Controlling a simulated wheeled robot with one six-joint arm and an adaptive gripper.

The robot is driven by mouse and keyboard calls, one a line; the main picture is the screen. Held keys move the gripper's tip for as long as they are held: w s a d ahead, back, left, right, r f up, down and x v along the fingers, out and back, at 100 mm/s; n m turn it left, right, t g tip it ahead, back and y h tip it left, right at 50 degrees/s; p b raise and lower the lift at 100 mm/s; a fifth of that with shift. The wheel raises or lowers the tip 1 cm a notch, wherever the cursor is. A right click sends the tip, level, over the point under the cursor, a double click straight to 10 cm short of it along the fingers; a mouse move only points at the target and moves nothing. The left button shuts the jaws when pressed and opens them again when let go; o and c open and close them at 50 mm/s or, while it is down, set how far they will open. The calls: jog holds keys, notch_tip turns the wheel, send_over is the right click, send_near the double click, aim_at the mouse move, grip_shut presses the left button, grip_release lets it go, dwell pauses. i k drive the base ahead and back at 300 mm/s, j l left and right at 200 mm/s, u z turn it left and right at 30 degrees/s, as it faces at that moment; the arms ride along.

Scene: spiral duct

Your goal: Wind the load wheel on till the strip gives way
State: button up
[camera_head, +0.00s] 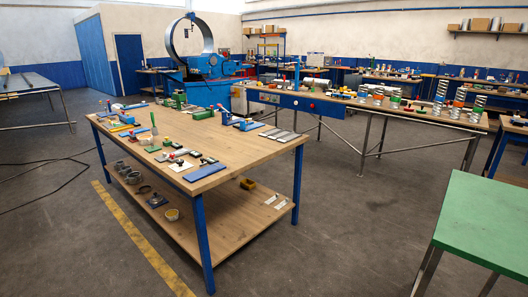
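My gripper is not in view. I cannot pick out the load wheel or the strip for certain at this size. A wooden workbench (236,182) with blue legs stands in the middle and holds several small fixtures and parts. A small blue fixture (240,122) stands near its far right corner, and a green block (203,113) lies beside it. Several flat grey strips (278,135) lie near the bench's right edge. A blue machine (205,85) with a large upright metal ring (208,40) stands behind the bench.
A long bench with a blue front panel (293,102) stands behind to the right, with several metal coils (478,107) on it. A green-topped table (490,222) is at the near right. Bare floor (345,225) lies between them. Dark cables (45,185) lie at left.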

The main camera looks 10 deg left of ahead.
aim_at(180, 162)
jog(key=i, duration=1)
jog(key=i+l+u, duration=0.15)
jog(key=i, duration=0.8)
